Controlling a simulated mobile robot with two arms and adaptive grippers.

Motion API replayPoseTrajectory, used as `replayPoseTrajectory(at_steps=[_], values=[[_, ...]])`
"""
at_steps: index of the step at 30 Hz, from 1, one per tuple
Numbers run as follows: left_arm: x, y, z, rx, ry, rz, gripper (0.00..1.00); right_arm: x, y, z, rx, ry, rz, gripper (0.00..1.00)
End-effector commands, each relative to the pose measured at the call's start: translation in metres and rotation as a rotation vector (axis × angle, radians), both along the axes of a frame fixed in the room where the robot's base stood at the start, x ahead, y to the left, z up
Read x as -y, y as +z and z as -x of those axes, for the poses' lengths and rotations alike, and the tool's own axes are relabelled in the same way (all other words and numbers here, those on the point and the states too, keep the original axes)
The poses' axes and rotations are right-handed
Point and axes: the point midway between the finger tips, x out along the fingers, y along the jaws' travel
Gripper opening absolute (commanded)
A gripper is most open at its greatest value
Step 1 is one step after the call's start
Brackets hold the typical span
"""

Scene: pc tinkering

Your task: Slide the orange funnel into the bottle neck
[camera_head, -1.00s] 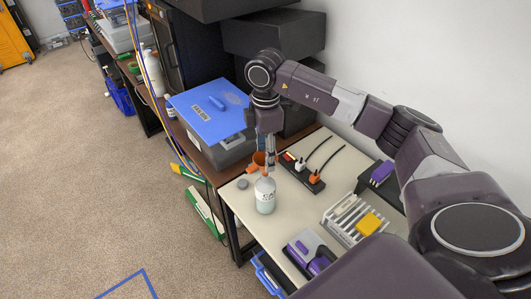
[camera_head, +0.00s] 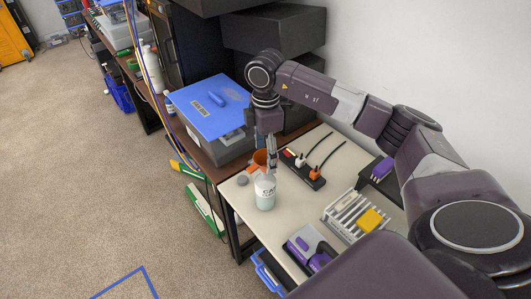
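The orange funnel (camera_head: 260,157) is at the tip of my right gripper, just above the bottle's neck. The bottle (camera_head: 265,194) is pale and labelled and stands upright on the light table. My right gripper (camera_head: 271,162) points down from above, its fingers close together at the funnel's right side, and appears shut on it. The funnel's lower end is small and partly hidden, so I cannot tell whether it is inside the neck. My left gripper is not in view.
A grey cap (camera_head: 242,180) lies left of the bottle. A power strip (camera_head: 304,170) with plugs lies to its right. A rack with a yellow block (camera_head: 370,220) and a purple-grey device (camera_head: 309,247) are nearer. A blue-lidded case (camera_head: 208,104) stands behind left.

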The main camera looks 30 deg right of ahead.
Motion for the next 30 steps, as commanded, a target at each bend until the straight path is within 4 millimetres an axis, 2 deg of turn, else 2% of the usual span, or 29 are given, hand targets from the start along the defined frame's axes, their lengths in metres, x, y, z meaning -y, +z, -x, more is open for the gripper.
replayPoseTrajectory(at_steps=[8,24,30], values=[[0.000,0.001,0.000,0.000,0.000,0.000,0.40,0.000,0.002,0.000,0.000,0.000,0.000,0.66],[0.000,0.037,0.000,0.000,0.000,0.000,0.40,0.000,0.050,0.000,0.001,0.000,0.000,0.66],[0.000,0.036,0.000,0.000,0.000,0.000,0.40,0.000,0.050,0.000,0.000,0.000,0.000,0.66]])
